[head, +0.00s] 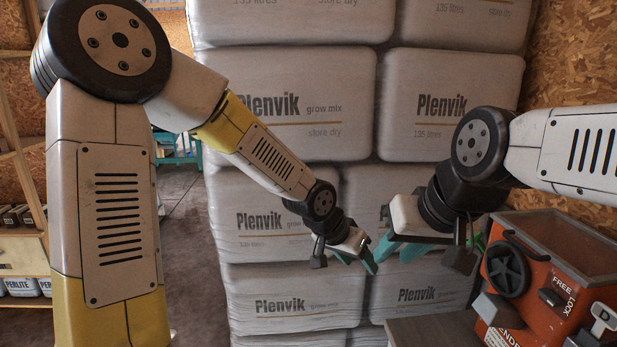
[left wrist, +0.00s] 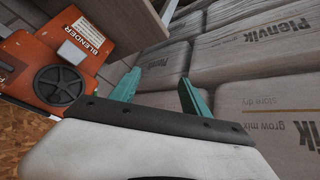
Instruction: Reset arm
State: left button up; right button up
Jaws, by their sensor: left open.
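My left gripper (head: 366,259) reaches in front of the stacked bags in the head view, its teal fingers pointing down and to the right. It is open and empty; the left wrist view shows its two teal fingers (left wrist: 158,82) apart with nothing between them. My right gripper (head: 396,252) comes in from the right, close beside the left one in the picture. Its teal fingers look apart, with nothing seen between them. Whether the two grippers touch cannot be told.
Grey Plenvik bags (head: 280,105) form a tall wall ahead. An orange blender machine (head: 540,285) with a black handwheel stands at lower right; it also shows in the left wrist view (left wrist: 90,45). A wooden surface (head: 435,330) adjoins it. Shelves (head: 20,255) stand at left.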

pick_arm(q)
jog(key=s+d+f+m+g+h, duration=0.15)
jog(key=d+h, duration=0.35)
jog(key=d, duration=0.9)
jog(key=n+g+h, duration=0.1)
jog(key=h, duration=0.4)
send_near(490, 252)
notch_tip(490, 252, down, 3)
jog(key=d, duration=0.3)
jog(key=shift+w+d+r, duration=0.1)
jog(key=shift+w+d, duration=0.15)
jog(key=shift+d, duration=1.15)
jog(key=shift+w+d+r, duration=0.1)
jog(key=shift+w+d, duration=0.1)
jog(key=shift+d, duration=1.2)
jog(key=shift+w+d+r, duration=0.1)
jog(key=shift+w+d, duration=0.15)
jog(key=shift+d, duration=1.1)
jog(key=f+v, duration=0.1)
jog(key=v, duration=0.6)
jog(key=shift+a+f, duration=0.25)
jog(key=shift+a, duration=0.2)
